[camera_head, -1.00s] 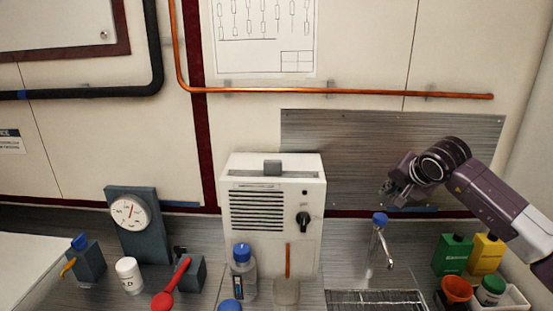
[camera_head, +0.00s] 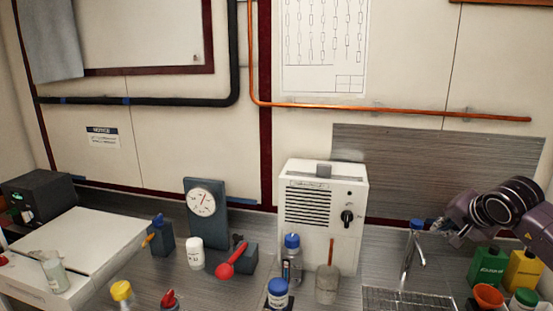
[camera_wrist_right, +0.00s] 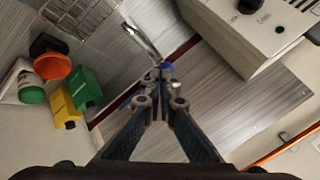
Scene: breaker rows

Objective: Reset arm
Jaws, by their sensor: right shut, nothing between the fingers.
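My right gripper (camera_head: 442,232) reaches in from the right edge in the head view, just right of the blue-topped tap (camera_head: 408,255). In the right wrist view the dark fingers of the right gripper (camera_wrist_right: 160,78) meet at their tips, with nothing held between them. The tap's silver spout (camera_wrist_right: 142,42) runs just beyond the fingertips in that view. I cannot tell whether they touch it. My left gripper shows in neither view.
A white box (camera_head: 322,218) with a grille and black knob stands left of the tap. A wire rack (camera_head: 408,300) lies below the tap.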

